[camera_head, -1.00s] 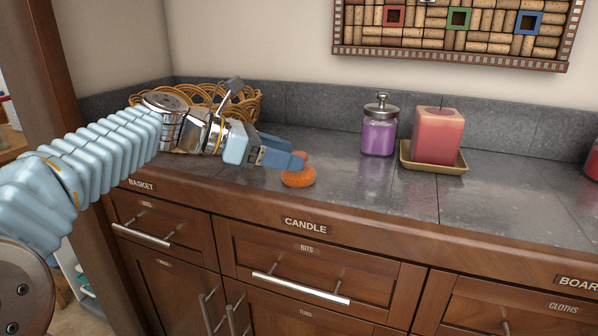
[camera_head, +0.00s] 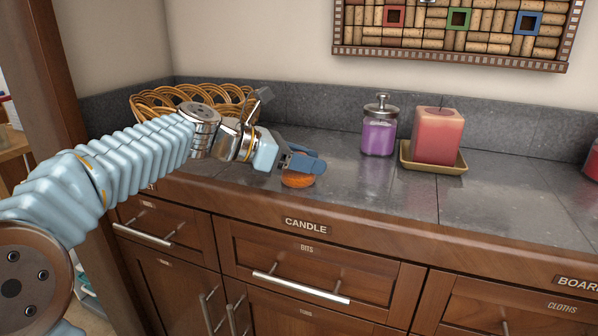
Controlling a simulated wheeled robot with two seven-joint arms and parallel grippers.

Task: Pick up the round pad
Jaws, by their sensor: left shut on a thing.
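The round pad (camera_head: 297,181) is an orange disc on the grey tiled counter near its front edge, above the CANDLE label. My left gripper (camera_head: 308,168) reaches it from the left, with its blue fingers over the pad and shut on it. The fingers hide the pad's upper part. I cannot tell whether the pad is clear of the counter. My right gripper is not in view.
A wicker basket (camera_head: 150,104) stands behind my left arm. A purple jar (camera_head: 379,135) with a metal lid and a red candle (camera_head: 437,135) on a gold tray (camera_head: 463,167) stand to the right. The counter (camera_head: 500,200) at the front right is bare.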

